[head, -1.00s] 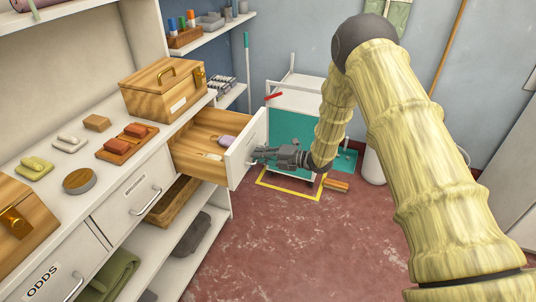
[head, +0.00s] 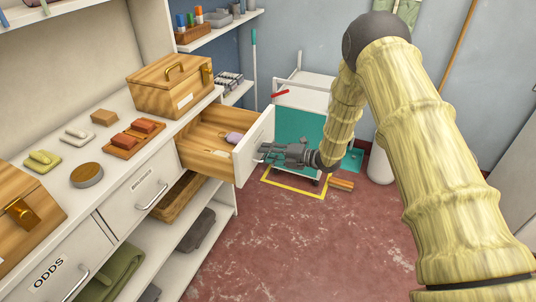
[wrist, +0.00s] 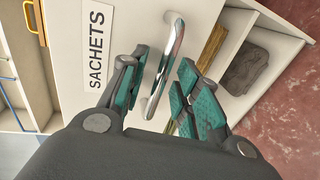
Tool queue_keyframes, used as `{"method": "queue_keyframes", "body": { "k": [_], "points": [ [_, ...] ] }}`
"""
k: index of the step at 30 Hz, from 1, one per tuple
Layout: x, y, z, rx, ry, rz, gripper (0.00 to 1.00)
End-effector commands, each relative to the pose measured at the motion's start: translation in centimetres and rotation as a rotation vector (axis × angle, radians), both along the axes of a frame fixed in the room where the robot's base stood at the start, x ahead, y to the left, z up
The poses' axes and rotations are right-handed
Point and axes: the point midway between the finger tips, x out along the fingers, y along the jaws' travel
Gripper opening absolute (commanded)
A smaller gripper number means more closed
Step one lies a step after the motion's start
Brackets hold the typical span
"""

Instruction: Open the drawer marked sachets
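The drawer marked SACHETS (wrist: 62,55) shows its white front and label in the wrist view. In the head view this drawer (head: 252,148) stands well out from the cabinet, with its wooden inside and a small purple item (head: 234,138) in view. Its curved metal handle (wrist: 163,72) lies between the fingers of my gripper (wrist: 165,88). The fingers are apart, with gaps visible on both sides of the handle. In the head view my gripper (head: 266,153) is at the drawer front, and the handle is mostly hidden there.
A wooden box (head: 172,90) stands on the counter above the drawer. Other closed drawers, one marked ODDS (head: 50,270), lie to the left. A white trolley (head: 303,97) stands behind my gripper, near a yellow floor outline (head: 290,190). Red floor is clear in front.

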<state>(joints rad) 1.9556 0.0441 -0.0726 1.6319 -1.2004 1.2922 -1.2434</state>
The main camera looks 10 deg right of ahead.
Motion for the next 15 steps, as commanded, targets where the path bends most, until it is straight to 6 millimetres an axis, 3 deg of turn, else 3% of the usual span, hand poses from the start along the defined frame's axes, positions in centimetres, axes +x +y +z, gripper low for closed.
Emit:
{"method": "queue_keyframes", "body": {
  "k": [5,15],
  "points": [
    [-0.7,-1.5,0.3,-0.001,0.001,-0.003,0.32],
    [-3.8,-6.7,1.4,0.000,0.002,-0.002,0.32]
  ]
}}
